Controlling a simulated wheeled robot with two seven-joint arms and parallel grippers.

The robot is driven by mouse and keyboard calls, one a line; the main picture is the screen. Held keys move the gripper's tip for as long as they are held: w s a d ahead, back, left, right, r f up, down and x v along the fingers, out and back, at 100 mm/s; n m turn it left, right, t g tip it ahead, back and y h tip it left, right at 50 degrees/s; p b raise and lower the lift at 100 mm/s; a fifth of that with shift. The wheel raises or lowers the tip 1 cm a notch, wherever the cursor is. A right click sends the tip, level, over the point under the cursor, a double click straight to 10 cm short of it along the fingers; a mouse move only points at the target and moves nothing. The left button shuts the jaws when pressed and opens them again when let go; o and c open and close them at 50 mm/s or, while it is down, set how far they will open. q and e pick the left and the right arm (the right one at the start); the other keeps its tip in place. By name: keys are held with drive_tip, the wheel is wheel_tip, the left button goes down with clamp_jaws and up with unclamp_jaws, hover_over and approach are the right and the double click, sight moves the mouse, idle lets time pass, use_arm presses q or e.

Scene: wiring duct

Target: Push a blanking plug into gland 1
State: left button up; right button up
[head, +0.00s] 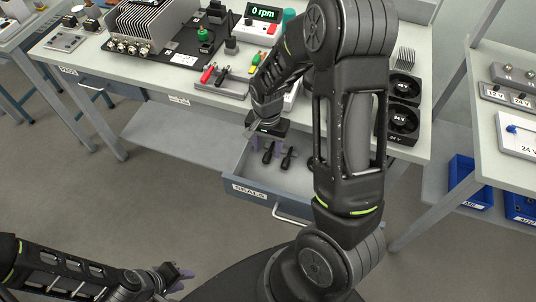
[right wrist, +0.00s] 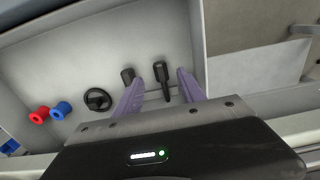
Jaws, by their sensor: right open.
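Two black plug-like parts with handles lie in the open drawer labelled SEALS (head: 248,189): one on the left (head: 268,154) and one on the right (head: 287,159). Both also show in the right wrist view, the nearer (right wrist: 161,80) and the other (right wrist: 127,75). My right gripper (right wrist: 158,80) is open above the drawer, with the nearer part between its lilac fingers in the picture. The other part is partly behind the left finger. I cannot tell which part is the blanking plug. My left gripper (head: 180,279) is low at the bottom left, away from the tables. I cannot make out gland 1.
The drawer also holds a black ring (right wrist: 98,99), a red bushing (right wrist: 39,115) and a blue bushing (right wrist: 60,110). The workbench (head: 180,102) above carries a heat-sink unit (head: 145,25) and an rpm display (head: 262,14). Black fans (head: 403,118) stand at its right end.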

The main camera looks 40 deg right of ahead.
sight(267, 156)
wheel_tip(267, 156, down, 4)
drive_tip(key=shift+w+f+p, duration=0.1)
drive_tip(key=shift+p, duration=0.2)
idle(0.4)
clamp_jaws()
idle(0.4)
